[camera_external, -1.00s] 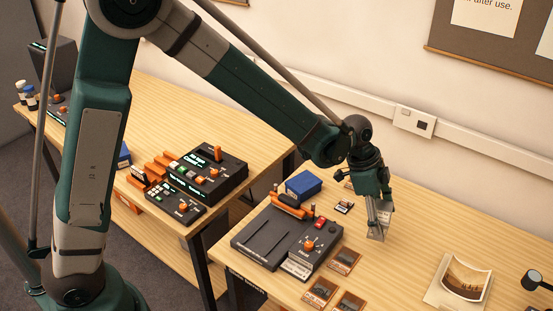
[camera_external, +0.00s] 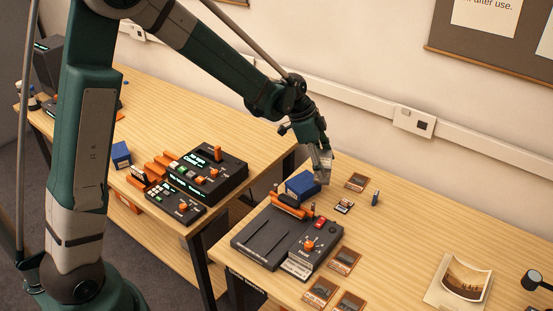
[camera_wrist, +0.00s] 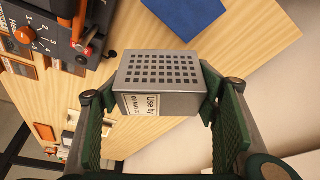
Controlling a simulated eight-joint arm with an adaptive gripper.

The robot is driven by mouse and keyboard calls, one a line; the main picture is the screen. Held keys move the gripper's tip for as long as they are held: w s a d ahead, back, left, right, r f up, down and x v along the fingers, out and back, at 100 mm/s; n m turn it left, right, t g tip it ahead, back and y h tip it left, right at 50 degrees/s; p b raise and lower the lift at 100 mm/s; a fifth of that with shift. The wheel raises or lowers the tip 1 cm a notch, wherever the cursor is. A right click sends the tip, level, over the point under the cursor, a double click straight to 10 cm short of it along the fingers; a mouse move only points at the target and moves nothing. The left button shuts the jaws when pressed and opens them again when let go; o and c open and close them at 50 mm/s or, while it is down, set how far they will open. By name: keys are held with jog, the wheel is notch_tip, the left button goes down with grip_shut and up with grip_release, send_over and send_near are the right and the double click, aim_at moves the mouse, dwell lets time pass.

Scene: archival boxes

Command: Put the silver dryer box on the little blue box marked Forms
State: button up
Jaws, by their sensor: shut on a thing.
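The silver dryer box (camera_wrist: 160,68), with a grid of dark square holes and a white "Use by" label, is held between my gripper's fingers (camera_wrist: 158,96) in the wrist view. In the external view my gripper (camera_external: 320,150) is shut on this silver box (camera_external: 322,166), above and slightly right of a small blue box (camera_external: 301,188) on the right table. Whether the two touch is hard to tell there. A blue surface (camera_wrist: 186,14) shows at the top of the wrist view, apart from the silver box in the picture. I cannot read any Forms marking.
A dark device (camera_external: 270,240) with an orange knob sits in front of the blue box. Several cards, a small dark bottle (camera_external: 375,198) and a photo (camera_external: 460,280) lie or stand to the right. Another blue box (camera_external: 121,154) is on the left table.

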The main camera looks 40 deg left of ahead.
jog(key=s+a+r+n+t+y+p, duration=0.1)
jog(key=s+a+n, duration=0.1)
jog(key=a, duration=1.9)
jog(key=s+a+r+n, duration=0.1)
jog(key=s+a+n, duration=0.1)
jog(key=a, duration=2)
jog(key=s+a+n, duration=0.1)
jog(key=s+a, duration=0.7)
jog(key=a, duration=0.3)
jog(key=s+a+r+n+p, duration=0.1)
jog(key=s+a, duration=0.8)
jog(key=a, duration=0.3)
jog(key=s+a+r+n+t+y, duration=0.1)
jog(key=s+a+n, duration=0.1)
jog(key=s+a, duration=0.6)
jog(key=a, duration=0.3)
jog(key=shift+s+a+r, duration=0.15)
jog(key=shift+s+r, duration=0.1)
jog(key=shift+s, duration=0.15)
jog(key=shift+f, duration=0.1)
send_near(123, 148)
jog(key=shift+w+d+f, duration=0.15)
jog(key=shift+w+d, duration=0.05)
jog(key=shift+w, duration=0.2)
jog(key=shift+w+d+f, duration=0.2)
jog(key=shift+w, duration=0.15)
jog(key=shift+f, duration=1.9)
